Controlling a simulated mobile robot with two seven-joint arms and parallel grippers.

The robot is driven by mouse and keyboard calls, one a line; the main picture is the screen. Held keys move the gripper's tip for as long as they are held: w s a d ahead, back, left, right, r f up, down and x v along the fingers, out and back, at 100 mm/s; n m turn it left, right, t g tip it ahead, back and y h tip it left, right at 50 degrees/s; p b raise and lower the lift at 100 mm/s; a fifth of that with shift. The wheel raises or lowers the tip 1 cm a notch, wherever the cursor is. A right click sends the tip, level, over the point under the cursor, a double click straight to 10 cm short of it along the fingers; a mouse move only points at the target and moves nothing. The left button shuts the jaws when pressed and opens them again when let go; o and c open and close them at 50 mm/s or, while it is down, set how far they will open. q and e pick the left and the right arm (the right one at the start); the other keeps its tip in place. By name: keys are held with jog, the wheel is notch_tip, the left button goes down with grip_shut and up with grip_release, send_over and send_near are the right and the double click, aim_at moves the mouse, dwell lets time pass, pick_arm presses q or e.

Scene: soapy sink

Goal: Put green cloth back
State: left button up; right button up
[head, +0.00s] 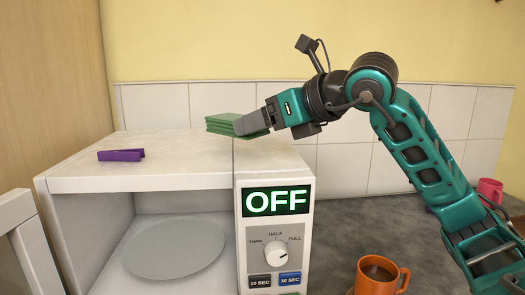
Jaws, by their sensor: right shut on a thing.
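The green cloth (222,124) is a folded, layered stack at the top of the white microwave (150,182). My right gripper (252,122) reaches in from the right and is shut on the cloth's right side. The cloth is over the rear right part of the microwave top; I cannot tell whether it touches the surface. Its right part is hidden behind the gripper fingers. My left gripper is not in view.
A purple folded item (121,155) lies on the microwave top at left. The microwave is open, with a plate (174,247) inside and an OFF display (277,201). An orange mug (378,277) and a pink mug (490,190) stand on the grey counter (345,225).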

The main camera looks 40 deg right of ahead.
aim_at(263, 161)
jog(key=shift+f+b, duration=0.65)
jog(key=shift+f, duration=1.3)
jog(key=shift+f, duration=0.2)
jog(key=o, duration=0.9)
jog(key=shift+o, duration=0.2)
jog(key=shift+r, duration=0.15)
